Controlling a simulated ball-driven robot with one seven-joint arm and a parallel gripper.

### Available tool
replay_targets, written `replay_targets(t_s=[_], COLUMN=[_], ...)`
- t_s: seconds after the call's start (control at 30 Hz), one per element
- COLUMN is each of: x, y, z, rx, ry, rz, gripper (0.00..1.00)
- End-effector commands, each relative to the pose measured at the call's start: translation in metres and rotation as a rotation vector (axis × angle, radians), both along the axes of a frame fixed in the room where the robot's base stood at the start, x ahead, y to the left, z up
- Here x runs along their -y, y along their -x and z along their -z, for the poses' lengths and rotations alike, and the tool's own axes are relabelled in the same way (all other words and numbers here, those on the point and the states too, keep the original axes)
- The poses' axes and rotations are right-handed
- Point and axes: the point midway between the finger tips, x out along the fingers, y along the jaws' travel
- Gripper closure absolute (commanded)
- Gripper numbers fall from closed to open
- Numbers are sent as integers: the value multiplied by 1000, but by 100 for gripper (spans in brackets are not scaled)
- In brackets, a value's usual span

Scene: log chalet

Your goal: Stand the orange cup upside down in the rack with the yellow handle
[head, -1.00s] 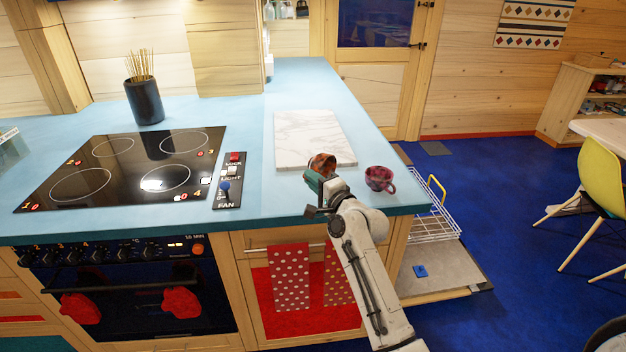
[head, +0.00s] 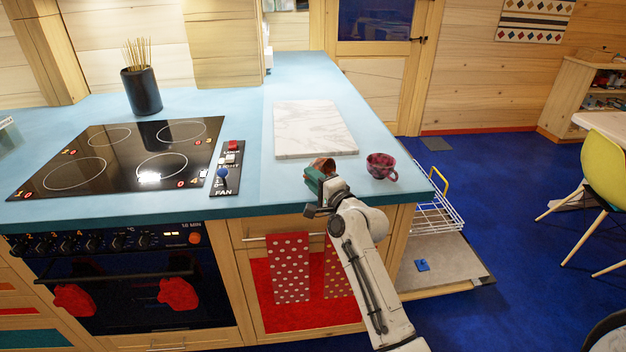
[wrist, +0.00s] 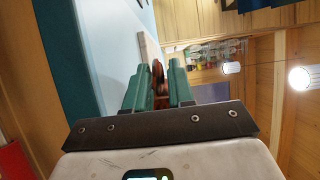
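The orange cup (head: 322,164) is in my gripper (head: 314,181), held over the front part of the blue worktop, just in front of the white marbled board. In the wrist view the teal fingers of my gripper (wrist: 157,92) sit either side of the orange-brown cup (wrist: 157,75), seen edge-on. The cup looks tilted; its exact pose is partly hidden by the fingers. The white wire rack (head: 438,217) with the yellow handle (head: 439,181) is low at the worktop's right end, partly hidden by the counter.
A dark red patterned cup (head: 381,167) stands on the worktop right of my gripper. The marbled board (head: 310,128) lies behind. Below the rack is an open lowered door (head: 445,262) with a blue piece (head: 422,265) on it.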

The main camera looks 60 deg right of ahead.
Motion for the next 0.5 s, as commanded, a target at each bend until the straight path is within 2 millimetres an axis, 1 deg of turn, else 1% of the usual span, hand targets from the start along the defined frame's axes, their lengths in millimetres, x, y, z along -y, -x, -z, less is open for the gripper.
replay_targets(t_s=[0.03, 0.13, 0.17, 0.4, 0.5], x=[0, 0, 0, 0, -3], y=[0, 0, 0, 1, 6], z=[0, 0, 0, 1, 2], rx=[0, 0, -1, -1, 0], ry=[0, 0, 0, -2, -2], rz=[0, 0, 0, 0, 0], gripper=[72, 62, 61, 61, 61])
